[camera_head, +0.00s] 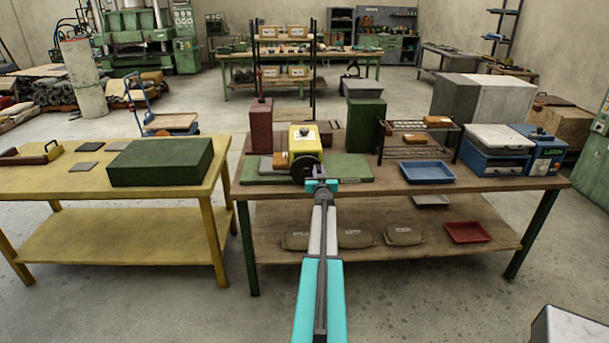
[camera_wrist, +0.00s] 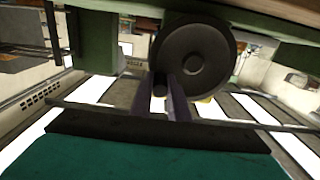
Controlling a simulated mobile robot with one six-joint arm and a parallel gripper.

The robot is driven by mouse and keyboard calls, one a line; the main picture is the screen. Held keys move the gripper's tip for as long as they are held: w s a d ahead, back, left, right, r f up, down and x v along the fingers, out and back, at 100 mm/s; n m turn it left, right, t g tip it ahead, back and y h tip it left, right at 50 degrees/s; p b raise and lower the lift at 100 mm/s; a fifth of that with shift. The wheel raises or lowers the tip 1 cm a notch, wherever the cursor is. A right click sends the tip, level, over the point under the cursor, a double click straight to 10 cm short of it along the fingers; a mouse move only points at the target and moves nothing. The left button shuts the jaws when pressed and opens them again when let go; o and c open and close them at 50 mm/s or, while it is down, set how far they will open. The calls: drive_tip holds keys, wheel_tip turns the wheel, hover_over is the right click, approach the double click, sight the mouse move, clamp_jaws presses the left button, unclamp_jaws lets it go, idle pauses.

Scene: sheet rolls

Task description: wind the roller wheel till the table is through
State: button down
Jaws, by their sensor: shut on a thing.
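The roller press (camera_head: 306,140) has a yellow housing and stands on the brown bench. Its dark round roller wheel (camera_head: 304,168) is on the side facing me. The wheel also fills the upper middle of the wrist view (camera_wrist: 196,60). A flat green table (camera_head: 346,173) lies under the press and shows on both sides of it. My gripper (camera_head: 319,184) is at the wheel's lower right in the head view. In the wrist view its dark fingers (camera_wrist: 170,98) are shut on the wheel's handle (camera_wrist: 159,86), mostly hidden between them.
A dark red block (camera_head: 259,125) and a green block (camera_head: 365,125) stand behind the press. A wire rack (camera_head: 395,140), blue tray (camera_head: 428,171) and blue machines (camera_head: 498,150) are to the right. A yellow table (camera_head: 60,180) with a green box stands left, across a narrow gap.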

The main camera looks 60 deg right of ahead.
drive_tip(key=shift+s+d+f, duration=0.1)
drive_tip(key=shift+s+f, duration=0.05)
drive_tip(key=shift+s+d+f+b, duration=0.1)
drive_tip(key=shift+s+f+b, duration=0.1)
drive_tip(key=shift+f, duration=0.25)
drive_tip(key=shift+s+d+f+b, duration=0.1)
drive_tip(key=shift+f+b, duration=0.1)
drive_tip(key=shift+f, duration=0.2)
drive_tip(key=shift+f, duration=0.15)
drive_tip(key=shift+f+b, duration=0.7)
drive_tip(key=shift+f, duration=0.15)
